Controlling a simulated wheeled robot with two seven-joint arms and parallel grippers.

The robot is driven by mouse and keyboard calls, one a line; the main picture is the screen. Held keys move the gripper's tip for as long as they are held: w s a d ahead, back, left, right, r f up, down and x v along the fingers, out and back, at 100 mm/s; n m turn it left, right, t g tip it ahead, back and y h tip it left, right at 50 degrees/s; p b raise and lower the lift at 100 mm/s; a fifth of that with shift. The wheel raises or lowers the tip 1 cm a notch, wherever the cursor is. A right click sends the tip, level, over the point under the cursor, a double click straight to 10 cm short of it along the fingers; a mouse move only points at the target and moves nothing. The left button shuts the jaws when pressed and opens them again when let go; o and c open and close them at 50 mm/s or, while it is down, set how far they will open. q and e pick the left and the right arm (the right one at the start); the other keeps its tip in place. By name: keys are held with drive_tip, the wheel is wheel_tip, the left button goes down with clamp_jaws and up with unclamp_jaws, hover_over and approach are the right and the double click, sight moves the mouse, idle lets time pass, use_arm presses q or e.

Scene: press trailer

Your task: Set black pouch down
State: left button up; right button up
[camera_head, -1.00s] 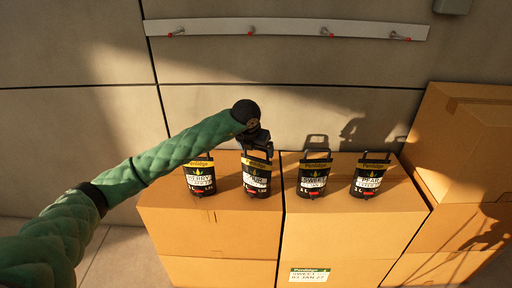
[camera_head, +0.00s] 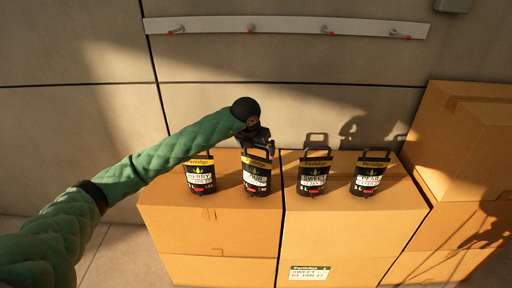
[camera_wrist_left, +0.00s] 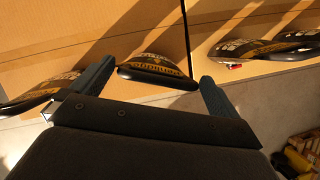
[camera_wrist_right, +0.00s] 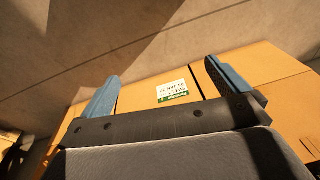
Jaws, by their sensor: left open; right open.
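Several black pouches with yellow bands and white labels stand upright in a row on cardboard boxes. From left to right in the head view they are the first pouch (camera_head: 200,177), the second pouch (camera_head: 256,178), the third pouch (camera_head: 314,174) and the fourth pouch (camera_head: 370,174). My left gripper (camera_head: 258,147) is at the top of the second pouch. In the left wrist view its fingers (camera_wrist_left: 155,85) are spread, with a pouch top (camera_wrist_left: 158,68) between them, apart from both. My right gripper (camera_wrist_right: 170,84) is open and empty, facing a box front with a white and green label (camera_wrist_right: 171,91).
The cardboard boxes (camera_head: 215,232) stand against a grey panelled wall. A taller box stack (camera_head: 460,145) is at the right. A rail with hooks (camera_head: 285,27) runs along the wall above. Yellow items (camera_wrist_left: 297,160) lie at the lower right of the left wrist view.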

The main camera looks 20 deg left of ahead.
use_arm(q)
drive_tip(key=shift+s+r, duration=0.2)
drive_tip(key=shift+r, duration=0.25)
drive_tip(key=b+v, duration=0.2)
drive_tip(key=v, duration=0.9)
drive_tip(key=shift+b, duration=0.35)
use_arm(e)
drive_tip(key=shift+t, duration=0.3)
drive_tip(key=shift+s+a+r, duration=0.15)
drive_tip(key=shift+a+r, duration=0.05)
drive_tip(key=shift+r, duration=0.5)
drive_tip(key=shift+s+a+r, duration=0.15)
drive_tip(key=shift+s+r, duration=0.05)
drive_tip(key=shift+r, duration=0.5)
drive_tip(key=shift+s+a+r, duration=0.15)
drive_tip(key=shift+a+r, duration=0.05)
drive_tip(key=shift+r, duration=0.5)
